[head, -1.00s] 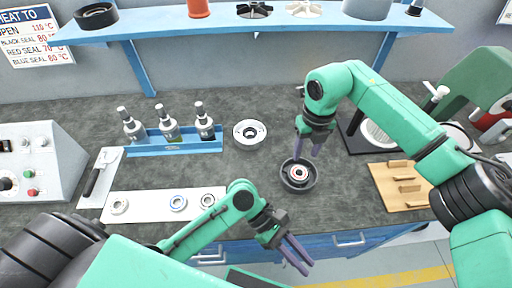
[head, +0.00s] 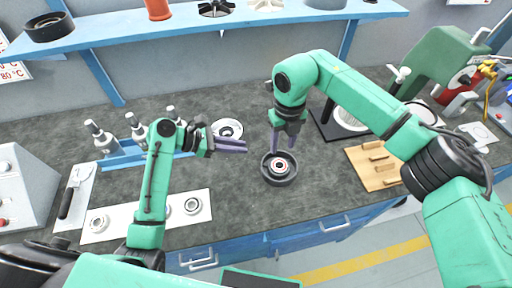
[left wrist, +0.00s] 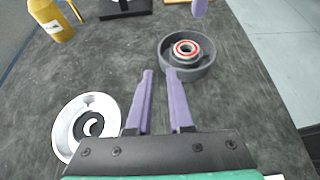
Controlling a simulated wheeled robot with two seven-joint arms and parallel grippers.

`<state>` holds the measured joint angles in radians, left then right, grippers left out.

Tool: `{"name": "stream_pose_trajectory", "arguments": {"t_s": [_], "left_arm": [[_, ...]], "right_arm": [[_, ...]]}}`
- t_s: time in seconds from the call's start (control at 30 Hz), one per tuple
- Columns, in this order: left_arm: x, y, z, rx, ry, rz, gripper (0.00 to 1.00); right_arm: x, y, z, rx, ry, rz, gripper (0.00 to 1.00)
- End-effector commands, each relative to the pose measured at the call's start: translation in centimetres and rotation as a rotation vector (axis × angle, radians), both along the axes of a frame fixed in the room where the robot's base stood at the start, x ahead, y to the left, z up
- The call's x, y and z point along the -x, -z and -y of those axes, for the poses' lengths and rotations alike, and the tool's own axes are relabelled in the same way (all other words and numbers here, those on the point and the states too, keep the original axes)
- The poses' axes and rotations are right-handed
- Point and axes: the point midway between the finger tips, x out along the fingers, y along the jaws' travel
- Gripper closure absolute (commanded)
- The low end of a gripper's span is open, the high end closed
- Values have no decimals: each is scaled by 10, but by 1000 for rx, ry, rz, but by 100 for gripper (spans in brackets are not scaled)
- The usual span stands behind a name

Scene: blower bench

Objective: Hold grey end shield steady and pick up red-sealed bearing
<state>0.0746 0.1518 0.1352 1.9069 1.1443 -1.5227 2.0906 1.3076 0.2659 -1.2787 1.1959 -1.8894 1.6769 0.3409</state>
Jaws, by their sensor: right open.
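The grey end shield (head: 267,177) is a dark, shallow round cup lying on the bench; it also shows in the left wrist view (left wrist: 205,70). The red-sealed bearing (head: 280,166) sits in its middle, red ring facing up, and shows clearly in the left wrist view (left wrist: 187,49). My left gripper (head: 245,147) is open and empty, left of the end shield and apart from it, with its fingers pointing towards it. My right gripper (head: 282,149) is open, fingers pointing down at the far rim; whether it touches is unclear. One of its fingertips shows in the left wrist view (left wrist: 200,8).
A pale metal flanged part (head: 228,129) lies just behind my left gripper. A white mat (head: 122,216) with bearings and a blue rack (head: 125,161) are on the left. A wooden board (head: 368,170) is on the right. The bench front between mat and end shield is clear.

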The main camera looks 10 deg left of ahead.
Motion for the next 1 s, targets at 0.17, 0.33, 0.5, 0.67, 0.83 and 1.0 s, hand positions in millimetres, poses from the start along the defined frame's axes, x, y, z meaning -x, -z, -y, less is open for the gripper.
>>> {"name": "stream_pose_trajectory", "arguments": {"t_s": [0.17, 0.33, 0.5, 0.67, 0.83, 1.0], "left_arm": [[-14, 21, 37, 3, 3, -3, 81], [-28, 41, 71, 1, 4, -3, 81], [-37, 54, 92, 0, 3, -3, 81], [-39, 57, 97, -1, 2, 0, 81], [-39, 57, 97, -1, 2, -1, 85], [-39, 57, 97, -1, 2, -2, 100]], "right_arm": [[0, 0, 0, 0, 0, 0, 50], [0, 0, 0, 0, 0, 0, 50], [0, 0, 0, 0, 0, 0, 50], [0, 0, 0, 0, 0, 0, 50], [0, 0, 0, 0, 0, 0, 50], [0, 0, 0, 0, 0, 0, 50]]}}
